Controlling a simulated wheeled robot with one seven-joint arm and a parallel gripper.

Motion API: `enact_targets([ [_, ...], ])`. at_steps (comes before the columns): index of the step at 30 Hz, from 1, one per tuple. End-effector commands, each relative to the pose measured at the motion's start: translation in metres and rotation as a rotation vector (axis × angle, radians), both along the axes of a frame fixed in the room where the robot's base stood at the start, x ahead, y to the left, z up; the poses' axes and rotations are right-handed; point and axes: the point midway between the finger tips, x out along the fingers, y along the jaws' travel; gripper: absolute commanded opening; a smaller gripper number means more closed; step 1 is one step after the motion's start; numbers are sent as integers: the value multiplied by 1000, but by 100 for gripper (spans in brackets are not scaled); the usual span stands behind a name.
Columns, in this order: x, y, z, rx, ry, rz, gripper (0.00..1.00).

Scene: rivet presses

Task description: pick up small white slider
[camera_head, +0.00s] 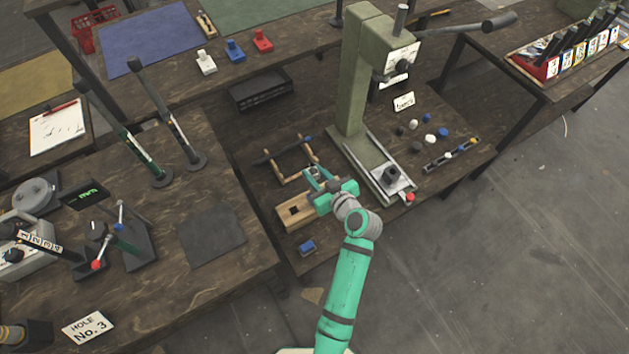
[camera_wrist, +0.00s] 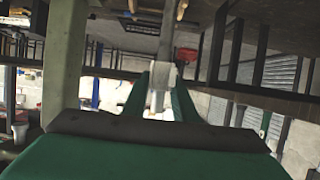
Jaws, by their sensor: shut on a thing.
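A small white slider (camera_wrist: 160,82) is between the green fingertips of my gripper (camera_wrist: 158,98) in the wrist view. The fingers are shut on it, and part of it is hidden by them. In the head view my gripper (camera_head: 318,176) is over the low table, just above and behind the wooden block with a square hole (camera_head: 285,217). The slider cannot be made out clearly there. Another white slider-shaped piece (camera_head: 206,64) stands on the back table.
The green press (camera_head: 352,75) stands close to the right of my gripper. A wooden rack (camera_head: 287,160) is just behind it. A small blue piece (camera_head: 307,248) lies near the front edge. Blue (camera_head: 234,52) and red (camera_head: 262,41) pieces stand on the back table.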

Motion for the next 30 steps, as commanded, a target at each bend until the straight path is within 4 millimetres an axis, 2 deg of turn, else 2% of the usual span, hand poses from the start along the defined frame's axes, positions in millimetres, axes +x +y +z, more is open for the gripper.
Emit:
enact_targets([
  [3, 1, 0, 22, -1, -4, 0, 4],
  [21, 0, 0, 124, -2, -4, -1, 4],
  [30, 0, -2, 149, 0, -1, -2, 4],
])
